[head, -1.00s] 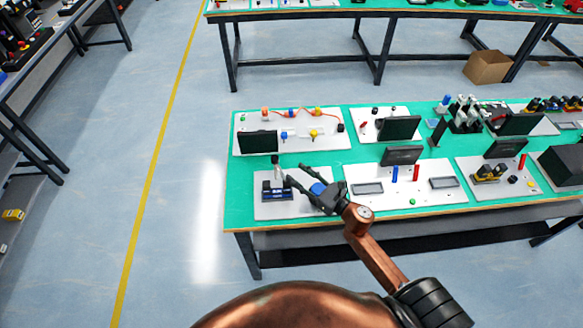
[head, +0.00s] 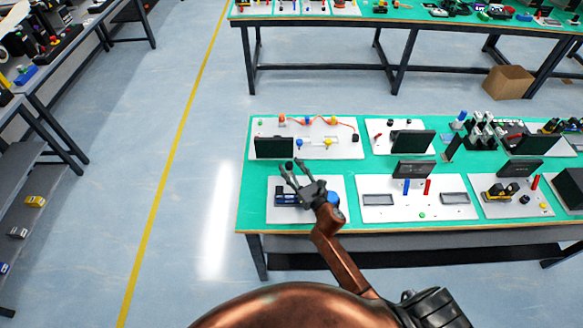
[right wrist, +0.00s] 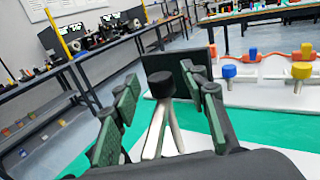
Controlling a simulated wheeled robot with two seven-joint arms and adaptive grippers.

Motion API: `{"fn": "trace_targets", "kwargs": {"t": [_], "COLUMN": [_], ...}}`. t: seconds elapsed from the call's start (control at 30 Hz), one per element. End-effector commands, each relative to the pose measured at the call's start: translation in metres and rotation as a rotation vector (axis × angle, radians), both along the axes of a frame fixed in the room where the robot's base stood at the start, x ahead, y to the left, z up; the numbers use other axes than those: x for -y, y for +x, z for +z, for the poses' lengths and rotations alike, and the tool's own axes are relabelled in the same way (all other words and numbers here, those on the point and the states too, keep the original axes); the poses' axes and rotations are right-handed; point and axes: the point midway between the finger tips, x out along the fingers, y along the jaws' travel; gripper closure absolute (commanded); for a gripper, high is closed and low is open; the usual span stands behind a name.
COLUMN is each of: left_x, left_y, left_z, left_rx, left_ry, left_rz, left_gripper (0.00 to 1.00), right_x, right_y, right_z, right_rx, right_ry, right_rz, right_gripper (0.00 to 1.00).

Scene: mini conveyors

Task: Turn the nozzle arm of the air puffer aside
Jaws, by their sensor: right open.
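My right gripper (head: 294,165) is open above the front-left station, its fingers pointing toward the back of the table. In the right wrist view, a black round cap (right wrist: 160,85) on pale slanted rods (right wrist: 156,128) stands between the two open fingers, apart from both pads as far as I can tell. It looks like part of the air puffer; which rod is the nozzle arm I cannot tell. The white base plate (head: 282,215) carries a dark blue block (head: 286,199) and a blue round part (head: 333,198). My gripper hides part of this station. My left gripper is out of view.
A black panel (head: 274,148) stands just behind the station, close to the fingertips. Orange, blue and yellow knobs stand on the plate behind. The middle station (head: 417,212) with blue and red posts is to the right. The floor left of the table is clear.

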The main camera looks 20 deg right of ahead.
Motion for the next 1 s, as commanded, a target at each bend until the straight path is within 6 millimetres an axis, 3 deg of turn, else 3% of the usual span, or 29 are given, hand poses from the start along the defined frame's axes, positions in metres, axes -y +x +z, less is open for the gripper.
{"fn": "trace_targets", "kwargs": {"t": [0.27,0.83,1.0], "left_x": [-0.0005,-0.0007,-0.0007], "left_y": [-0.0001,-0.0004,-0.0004], "left_z": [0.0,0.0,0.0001], "left_rx": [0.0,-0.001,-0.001], "left_ry": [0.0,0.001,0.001], "left_rz": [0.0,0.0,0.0], "left_gripper": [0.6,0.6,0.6], "right_x": [0.0001,0.0002,0.0002], "right_y": [0.001,0.0008,0.0008], "right_z": [-0.0006,-0.0005,-0.0005], "right_rx": [-0.001,-0.001,-0.001], "right_ry": [0.0,0.0,0.0], "right_rz": [0.0,0.0,0.0], "right_gripper": [0.6,1.0,1.0]}}
